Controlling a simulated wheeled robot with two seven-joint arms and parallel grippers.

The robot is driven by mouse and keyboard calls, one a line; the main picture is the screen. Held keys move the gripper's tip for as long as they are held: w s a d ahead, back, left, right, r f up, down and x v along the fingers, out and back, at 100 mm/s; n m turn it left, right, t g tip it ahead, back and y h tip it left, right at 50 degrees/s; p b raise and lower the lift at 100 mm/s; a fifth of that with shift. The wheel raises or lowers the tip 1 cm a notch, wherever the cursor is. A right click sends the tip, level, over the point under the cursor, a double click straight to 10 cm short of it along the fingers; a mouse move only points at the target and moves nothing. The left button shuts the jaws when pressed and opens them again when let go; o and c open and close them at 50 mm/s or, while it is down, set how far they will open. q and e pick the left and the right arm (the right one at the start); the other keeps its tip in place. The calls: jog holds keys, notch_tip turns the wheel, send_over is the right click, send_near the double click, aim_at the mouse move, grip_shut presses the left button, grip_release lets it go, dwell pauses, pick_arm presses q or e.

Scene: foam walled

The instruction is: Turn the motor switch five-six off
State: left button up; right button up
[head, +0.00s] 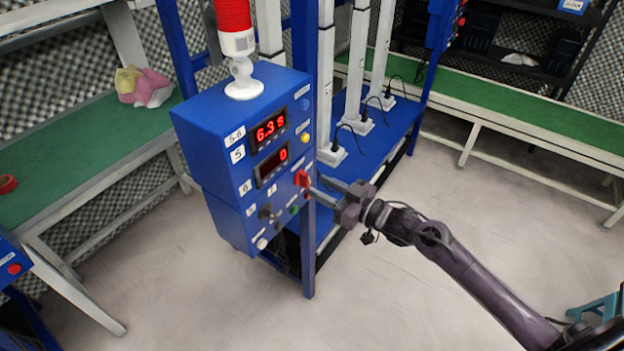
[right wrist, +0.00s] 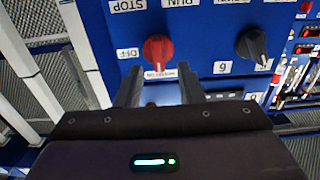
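The blue control box (head: 215,130) with the "5-6" label stands at the middle of the head view. Its red switch (head: 302,180) is on the right part of the front panel, and its black knob (head: 266,212) is lower left of it. In the right wrist view the red switch (right wrist: 158,50) appears near inverted "OFF", "STOP" and "RUN" labels, with the black knob (right wrist: 252,45) to its right. My right gripper (head: 316,189) is open in front of the red switch. Its fingers (right wrist: 160,80) are apart, the switch showing between and beyond their tips. Contact cannot be told. My left gripper is not in view.
Red displays (head: 268,128) on the box read 6.3 and 0. A red-and-white lamp (head: 238,50) stands on top. White posts (head: 328,80) rise from a blue bench behind. Green-topped tables (head: 80,150) stand left and back right.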

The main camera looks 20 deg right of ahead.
aim_at(309, 181)
jog(key=shift+x, duration=1.95)
jog(key=shift+f, duration=0.1)
grip_shut()
